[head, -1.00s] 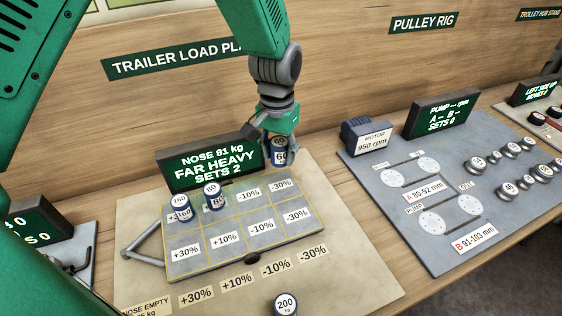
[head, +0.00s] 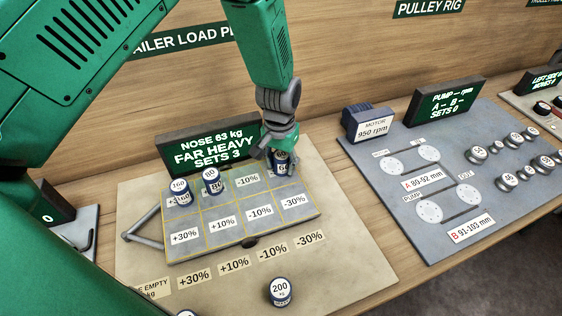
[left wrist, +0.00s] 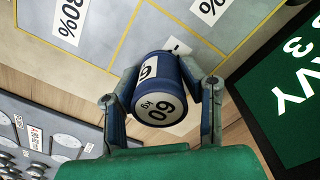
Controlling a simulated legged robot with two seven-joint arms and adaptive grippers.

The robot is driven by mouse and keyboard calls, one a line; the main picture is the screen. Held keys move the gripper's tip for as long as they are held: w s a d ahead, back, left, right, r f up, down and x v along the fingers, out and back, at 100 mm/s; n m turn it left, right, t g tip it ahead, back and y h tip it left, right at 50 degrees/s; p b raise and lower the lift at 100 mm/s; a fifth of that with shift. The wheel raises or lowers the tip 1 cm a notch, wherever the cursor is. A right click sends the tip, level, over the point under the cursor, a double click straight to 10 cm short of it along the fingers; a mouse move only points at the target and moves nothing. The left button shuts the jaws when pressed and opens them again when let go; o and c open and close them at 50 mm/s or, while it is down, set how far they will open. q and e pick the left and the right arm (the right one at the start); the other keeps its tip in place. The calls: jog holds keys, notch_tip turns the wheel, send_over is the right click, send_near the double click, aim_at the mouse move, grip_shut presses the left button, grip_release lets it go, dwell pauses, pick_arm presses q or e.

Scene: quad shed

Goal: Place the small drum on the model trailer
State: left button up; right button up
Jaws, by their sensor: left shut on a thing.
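The small drum (left wrist: 157,96) is blue with a white top marked 60 kg. It sits between the two fingers of my left gripper (left wrist: 160,105) in the left wrist view. In the head view my left gripper (head: 281,155) is shut on this drum at the far right cell of the model trailer (head: 240,238). The gripper partly hides the drum in the head view. I cannot tell if the drum's base touches the deck. A 160 drum (head: 179,190) and an 80 drum (head: 212,181) stand on far-row cells at the left. My right gripper is out of view.
A display (head: 208,147) behind the trailer reads NOSE 63 kg, FAR HEAVY, SETS 3. A 200 kg drum (head: 280,291) stands on the board in front. The trailer's near row is empty. The pulley board (head: 440,255) lies to the right.

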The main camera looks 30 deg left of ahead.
aim_at(279, 155)
pick_arm(q)
jog(key=o, duration=0.8)
jog(key=shift+a+f, duration=0.1)
jog(key=o, duration=0.4)
jog(key=shift+a, duration=0.4)
notch_tip(279, 155, up, 12)
jog(key=shift+f+b, duration=0.25)
jog(key=shift+b, duration=0.15)
jog(key=shift+r, duration=0.35)
jog(key=shift+d, duration=0.2)
jog(key=shift+s, duration=0.1)
